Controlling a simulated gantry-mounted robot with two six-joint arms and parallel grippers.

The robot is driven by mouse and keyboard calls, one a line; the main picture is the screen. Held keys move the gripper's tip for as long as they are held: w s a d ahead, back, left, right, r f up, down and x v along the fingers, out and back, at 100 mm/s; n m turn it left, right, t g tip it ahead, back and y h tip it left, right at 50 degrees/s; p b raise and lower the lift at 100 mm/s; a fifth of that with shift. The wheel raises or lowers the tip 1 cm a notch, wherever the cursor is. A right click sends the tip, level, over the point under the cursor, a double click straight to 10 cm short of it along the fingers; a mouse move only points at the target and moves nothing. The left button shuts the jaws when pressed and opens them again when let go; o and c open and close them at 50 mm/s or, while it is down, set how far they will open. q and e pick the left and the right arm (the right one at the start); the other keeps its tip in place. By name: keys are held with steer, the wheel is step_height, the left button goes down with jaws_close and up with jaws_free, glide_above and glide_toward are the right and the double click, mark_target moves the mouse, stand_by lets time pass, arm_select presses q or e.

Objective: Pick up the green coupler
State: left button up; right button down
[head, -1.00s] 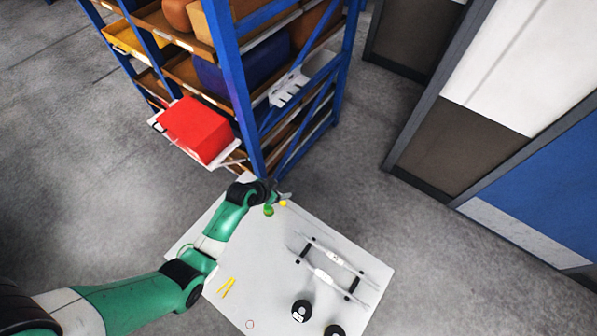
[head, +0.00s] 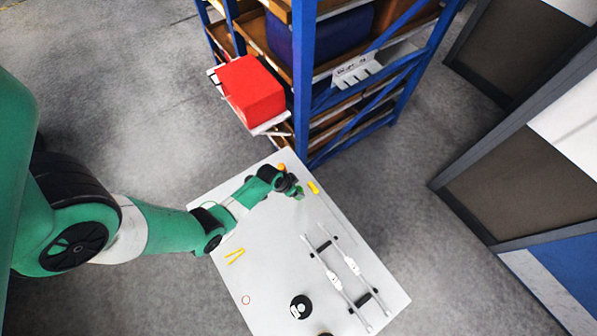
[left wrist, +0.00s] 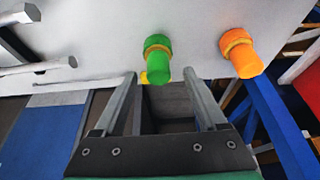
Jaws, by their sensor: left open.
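The green coupler (left wrist: 157,50) has a yellow-green collar and is on the pale table top in the left wrist view. Its narrower end lies between the tips of my left gripper (left wrist: 160,77), with no clear contact. In the head view my left gripper (head: 297,191) is low over the far end of the table, and it largely hides the green coupler. The left jaws are open and empty. An orange coupler (left wrist: 240,52) is to the right of the green one in the left wrist view. My right gripper is not in view.
A yellow piece (head: 313,187) lies right of my left gripper. White rods on black supports (head: 340,270), black round parts (head: 301,307) and yellow tweezers-like pieces (head: 235,256) are on the table (head: 270,285). A blue rack (head: 304,85) with a red bin (head: 252,92) stands just beyond.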

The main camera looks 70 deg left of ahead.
mark_target(301, 190)
arm_select(q)
steer(key=shift+w+f, duration=0.1)
steer(key=shift+f, duration=0.05)
steer(key=b+x, duration=0.4)
steer(key=x, duration=0.1)
steer(key=shift+w+f+b, duration=0.1)
steer(key=shift+w+b, duration=0.1)
steer(key=shift+b, duration=0.1)
jaws_close()
